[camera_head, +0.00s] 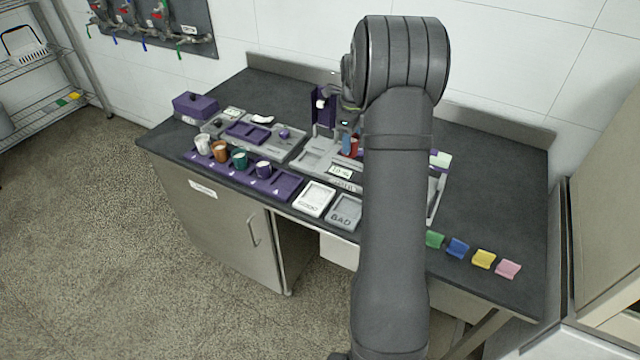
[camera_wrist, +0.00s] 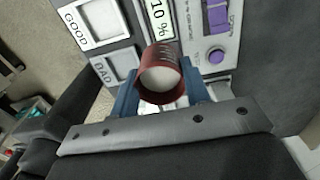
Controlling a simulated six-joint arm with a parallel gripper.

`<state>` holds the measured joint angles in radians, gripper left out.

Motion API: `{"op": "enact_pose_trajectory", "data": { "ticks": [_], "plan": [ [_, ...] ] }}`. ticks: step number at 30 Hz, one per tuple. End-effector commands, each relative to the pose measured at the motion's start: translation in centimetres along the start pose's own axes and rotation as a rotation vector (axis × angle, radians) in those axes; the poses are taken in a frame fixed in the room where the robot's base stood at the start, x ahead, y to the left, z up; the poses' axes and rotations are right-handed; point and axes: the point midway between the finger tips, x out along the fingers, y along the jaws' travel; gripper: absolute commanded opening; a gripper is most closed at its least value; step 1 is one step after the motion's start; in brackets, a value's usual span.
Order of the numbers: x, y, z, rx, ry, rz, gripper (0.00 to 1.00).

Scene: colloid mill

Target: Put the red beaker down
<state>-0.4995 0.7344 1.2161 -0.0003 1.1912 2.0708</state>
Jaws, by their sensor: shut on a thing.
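The red beaker (camera_wrist: 178,66) is in the wrist view, between the two blue fingers of my gripper (camera_wrist: 160,92). My gripper is shut on it. The beaker holds something pale with a flat top. In the head view only a small part of the red beaker (camera_head: 353,147) shows beside my arm, with a blue finger of my gripper (camera_head: 346,140) next to it. It is over the grey station behind the 10 % label. My arm hides much of this area, and I cannot tell whether the beaker's base touches a surface.
A purple rack (camera_head: 284,187) holds white, orange, green and purple beakers at the left. A white GOOD tray (camera_head: 314,198) and a grey BAD tray (camera_head: 345,211) lie at the front edge. Several coloured blocks (camera_head: 458,248) sit front right.

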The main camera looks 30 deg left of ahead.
Motion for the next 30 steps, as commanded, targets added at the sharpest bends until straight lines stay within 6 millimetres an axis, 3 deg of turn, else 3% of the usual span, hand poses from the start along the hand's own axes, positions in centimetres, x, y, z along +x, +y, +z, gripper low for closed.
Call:
{"op": "enact_pose_trajectory", "data": {
  "ticks": [9,15,19,30],
  "plan": [
    [0.0,6.7,-4.9,0.001,0.000,-0.001,0.20],
    [0.4,8.6,-6.0,0.000,0.001,0.000,0.20],
    [1.5,8.9,-4.4,-0.004,0.001,0.001,0.20],
    [6.3,9.8,3.6,-0.003,0.001,0.000,0.20]
  ]
}}
